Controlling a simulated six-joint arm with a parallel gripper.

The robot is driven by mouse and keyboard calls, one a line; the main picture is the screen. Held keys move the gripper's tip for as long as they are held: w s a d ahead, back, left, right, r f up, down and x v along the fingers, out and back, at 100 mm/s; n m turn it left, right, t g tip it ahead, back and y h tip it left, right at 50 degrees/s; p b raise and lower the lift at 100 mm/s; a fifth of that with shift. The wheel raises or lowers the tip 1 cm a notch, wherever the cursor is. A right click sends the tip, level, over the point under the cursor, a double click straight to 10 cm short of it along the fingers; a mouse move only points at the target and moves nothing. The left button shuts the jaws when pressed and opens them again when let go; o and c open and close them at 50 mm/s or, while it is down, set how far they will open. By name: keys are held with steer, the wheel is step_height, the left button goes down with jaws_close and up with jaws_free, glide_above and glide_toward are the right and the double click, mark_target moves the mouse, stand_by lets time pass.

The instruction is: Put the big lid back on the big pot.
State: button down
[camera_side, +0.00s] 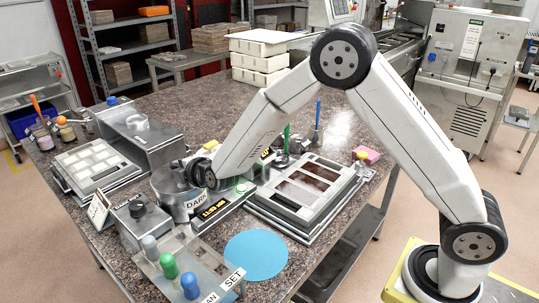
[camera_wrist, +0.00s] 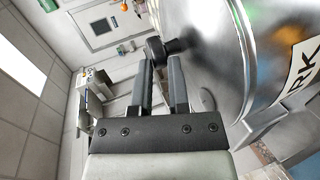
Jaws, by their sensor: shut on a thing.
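The big pot (camera_side: 183,201) is a silver cylinder with a DARK label, on the worktop left of the middle in the side view. Its wall and part of the label fill the right of the wrist view (camera_wrist: 285,70). The big lid (camera_wrist: 205,70) is a shiny metal disc with a black knob (camera_wrist: 155,48). It lies over the pot's mouth; whether it is fully seated I cannot tell. My gripper (camera_wrist: 162,62) is shut on the lid's knob, coming in from the side. In the side view my gripper (camera_side: 203,172) partly hides the pot and lid.
A mould tray with brown panels (camera_side: 305,187) lies right of the pot. A pale mould (camera_side: 92,165) and a metal tank (camera_side: 140,125) are at left. Green and blue knobs (camera_side: 178,270) stand in front. A blue round mat (camera_side: 256,254) lies clear at the front.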

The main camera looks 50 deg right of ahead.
steer(key=shift+f, duration=0.2)
steer(key=c, duration=0.6)
jaws_free()
steer(key=shift+s+r, duration=0.15)
steer(key=shift+r, duration=0.05)
steer(key=shift+s+a+r, duration=0.1)
steer(key=shift+s+r, duration=0.15)
steer(key=shift+s, duration=0.35)
steer(key=shift+v, duration=5.25)
